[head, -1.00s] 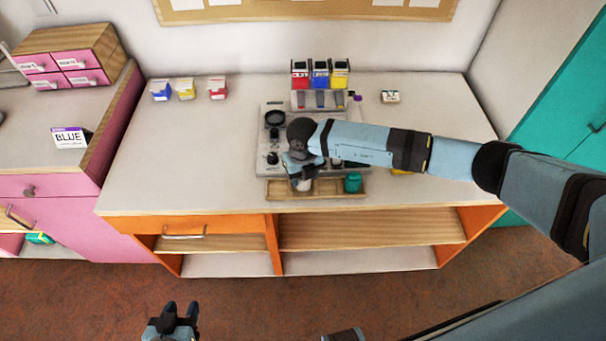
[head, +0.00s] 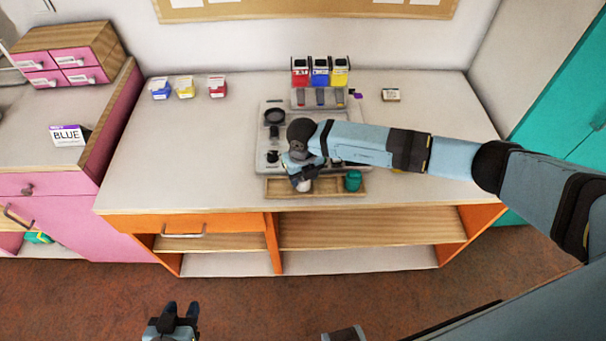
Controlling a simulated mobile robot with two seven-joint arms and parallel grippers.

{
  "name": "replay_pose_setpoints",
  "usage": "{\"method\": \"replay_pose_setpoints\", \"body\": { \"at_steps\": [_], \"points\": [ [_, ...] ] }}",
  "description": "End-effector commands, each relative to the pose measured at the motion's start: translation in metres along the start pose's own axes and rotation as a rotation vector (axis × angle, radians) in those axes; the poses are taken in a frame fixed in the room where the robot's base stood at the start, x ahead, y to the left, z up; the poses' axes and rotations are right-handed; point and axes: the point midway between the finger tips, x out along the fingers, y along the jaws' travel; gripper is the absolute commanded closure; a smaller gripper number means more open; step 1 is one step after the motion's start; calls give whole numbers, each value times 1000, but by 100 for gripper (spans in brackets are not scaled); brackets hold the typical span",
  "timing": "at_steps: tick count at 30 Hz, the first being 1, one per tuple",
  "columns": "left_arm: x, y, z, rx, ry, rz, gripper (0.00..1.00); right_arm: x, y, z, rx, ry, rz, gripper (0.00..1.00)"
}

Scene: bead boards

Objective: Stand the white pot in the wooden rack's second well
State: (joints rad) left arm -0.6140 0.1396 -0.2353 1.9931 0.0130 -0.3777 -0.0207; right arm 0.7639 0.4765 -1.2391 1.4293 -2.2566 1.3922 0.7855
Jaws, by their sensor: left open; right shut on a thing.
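The wooden rack (head: 335,193) is a shallow tray at the front edge of the counter. The white pot (head: 304,186) is at the rack, left of its middle, partly hidden under my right gripper. My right gripper (head: 302,180) is shut on the white pot from above. I cannot tell which well the pot is over or whether it touches the bottom. A teal pot (head: 353,181) stands in the rack to the right. My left gripper (head: 180,310) is open and empty, low in front of the counter.
A grey board (head: 265,140) with a black ring lies behind the rack. Red, blue and yellow dispensers (head: 320,72) stand at the back. Small blue, yellow and red boxes (head: 186,88) stand at back left. The counter's left part is clear.

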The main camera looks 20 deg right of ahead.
Motion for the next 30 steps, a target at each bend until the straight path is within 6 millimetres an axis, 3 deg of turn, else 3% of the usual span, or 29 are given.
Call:
{"method": "replay_pose_setpoints", "body": {
  "at_steps": [29,30],
  "points": [
    [3,0,4,0,1,0,57,6,0,0,0,-1,0,76],
    [3,0,4,0,1,0,57,6,0,0,0,-1,0,43]
  ]
}}
